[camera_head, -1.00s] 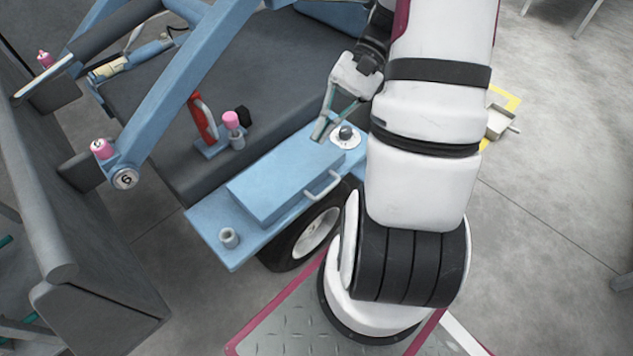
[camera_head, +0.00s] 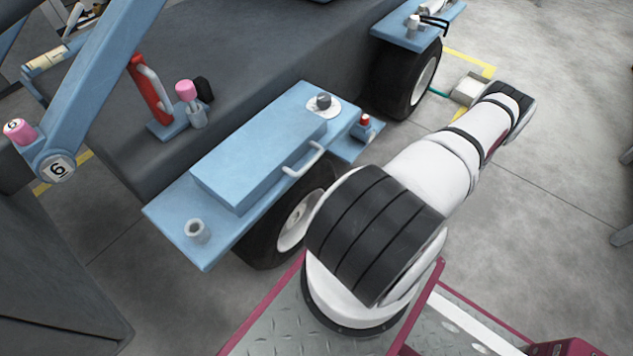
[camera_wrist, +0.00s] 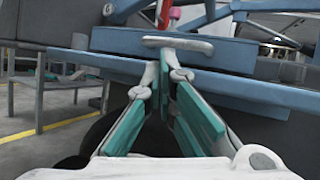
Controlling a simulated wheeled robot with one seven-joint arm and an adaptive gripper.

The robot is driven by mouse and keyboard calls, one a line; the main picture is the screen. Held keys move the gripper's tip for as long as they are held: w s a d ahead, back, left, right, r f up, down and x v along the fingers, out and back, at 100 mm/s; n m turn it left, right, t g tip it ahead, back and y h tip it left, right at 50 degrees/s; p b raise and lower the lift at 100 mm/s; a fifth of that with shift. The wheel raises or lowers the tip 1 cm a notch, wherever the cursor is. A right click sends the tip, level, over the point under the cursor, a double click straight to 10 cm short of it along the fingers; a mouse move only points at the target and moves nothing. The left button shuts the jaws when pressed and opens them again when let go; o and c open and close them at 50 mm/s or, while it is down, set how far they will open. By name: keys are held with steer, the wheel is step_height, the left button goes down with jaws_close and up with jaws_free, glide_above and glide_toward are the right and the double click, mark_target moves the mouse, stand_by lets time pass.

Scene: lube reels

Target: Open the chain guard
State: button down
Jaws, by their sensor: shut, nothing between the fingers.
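The chain guard seems to be the blue box-shaped cover (camera_head: 262,150) with a pale bar handle (camera_head: 303,160) on its side. It sits flat on a blue plate above a wheel, with no gap visible. In the wrist view the cover (camera_wrist: 245,53) and its handle (camera_wrist: 178,43) are straight ahead. My gripper (camera_wrist: 171,73), with teal finger pads, is shut and empty. Its fingertips appear just below the handle in that view; I cannot tell the distance, but they do not grip it.
A knob on a white disc (camera_head: 324,103) and a red-capped fitting (camera_head: 366,123) are at the plate's far end. A metal cup (camera_head: 197,231) is at the near end. A red lever (camera_head: 148,92) and pink-capped fitting (camera_head: 187,95) stand behind.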

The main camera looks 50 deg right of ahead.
step_height(320, 180, down, 8)
steer(key=s+a+f+m+t+h+b, duration=0.1)
steer(key=s+a+m+t+h+b, duration=0.2)
steer(key=m+h, duration=0.55)
steer(key=w+d+r+n+h+b, duration=0.1)
steer(key=w+r, duration=0.9)
steer(key=shift+w+t, duration=0.25)
steer(key=shift+t, duration=0.15)
steer(key=shift+d, duration=0.1)
steer(key=shift+s+r+g+p, duration=0.2)
steer(key=shift+r+g+p, duration=0.1)
steer(key=shift+r+p, duration=0.35)
